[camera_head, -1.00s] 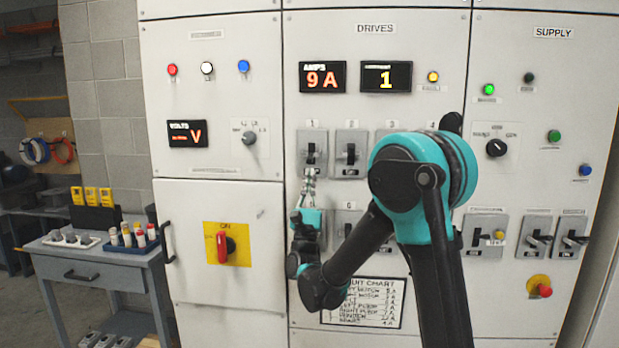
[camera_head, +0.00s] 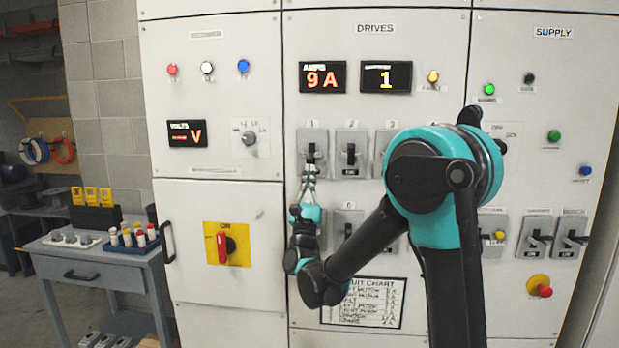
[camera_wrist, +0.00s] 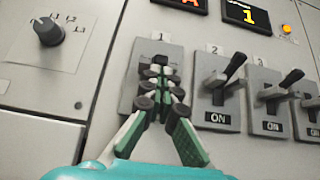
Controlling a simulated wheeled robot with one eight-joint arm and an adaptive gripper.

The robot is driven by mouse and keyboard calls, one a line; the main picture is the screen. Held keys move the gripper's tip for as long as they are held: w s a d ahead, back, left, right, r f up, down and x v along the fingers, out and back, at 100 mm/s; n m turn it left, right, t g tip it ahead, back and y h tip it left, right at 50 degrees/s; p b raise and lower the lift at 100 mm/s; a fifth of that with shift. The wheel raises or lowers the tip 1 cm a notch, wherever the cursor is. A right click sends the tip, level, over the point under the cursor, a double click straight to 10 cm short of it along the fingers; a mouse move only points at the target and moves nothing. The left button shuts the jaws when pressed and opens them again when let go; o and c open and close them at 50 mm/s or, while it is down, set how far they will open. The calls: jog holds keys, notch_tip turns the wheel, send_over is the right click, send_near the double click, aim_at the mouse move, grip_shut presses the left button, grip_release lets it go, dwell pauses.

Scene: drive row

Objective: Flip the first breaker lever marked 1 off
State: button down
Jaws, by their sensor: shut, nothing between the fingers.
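The breaker marked 1 (camera_head: 313,143) is a grey plate with a black lever at the top left of the drives panel. In the wrist view its plate (camera_wrist: 133,88) sits behind my fingers, and they hide most of its lever and any state label. My gripper (camera_head: 309,172) is shut and empty, its fingertips at the lower part of this breaker. In the wrist view my gripper (camera_wrist: 158,72) has its tips over the lever area; I cannot tell whether they touch the lever. The amps display (camera_head: 323,77) reads 9 A.
Breaker 2 (camera_wrist: 219,88) stands close on the right with its lever up and an ON label. Breaker 3 (camera_wrist: 270,98) is beyond it, also labelled ON. Another display (camera_head: 386,77) shows 1. A red rotary handle (camera_head: 222,247) on a yellow plate is at lower left.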

jog(key=shift+s+r, duration=0.1)
jog(key=shift+s+r+g, duration=0.25)
jog(key=shift+r+g, duration=0.65)
jog(key=shift+r, duration=0.2)
jog(key=shift+s+r+g, duration=0.25)
jog(key=shift+r+g, duration=0.65)
jog(key=shift+r, duration=0.2)
jog(key=shift+s+f, duration=0.1)
jog(key=shift+f, duration=0.45)
send_near(309, 163)
jog(key=r+v, duration=0.1)
jog(key=v, duration=0.3)
jog(key=shift+s+d+f, duration=0.15)
jog(key=shift+s+f, duration=0.05)
jog(key=shift+s, duration=0.05)
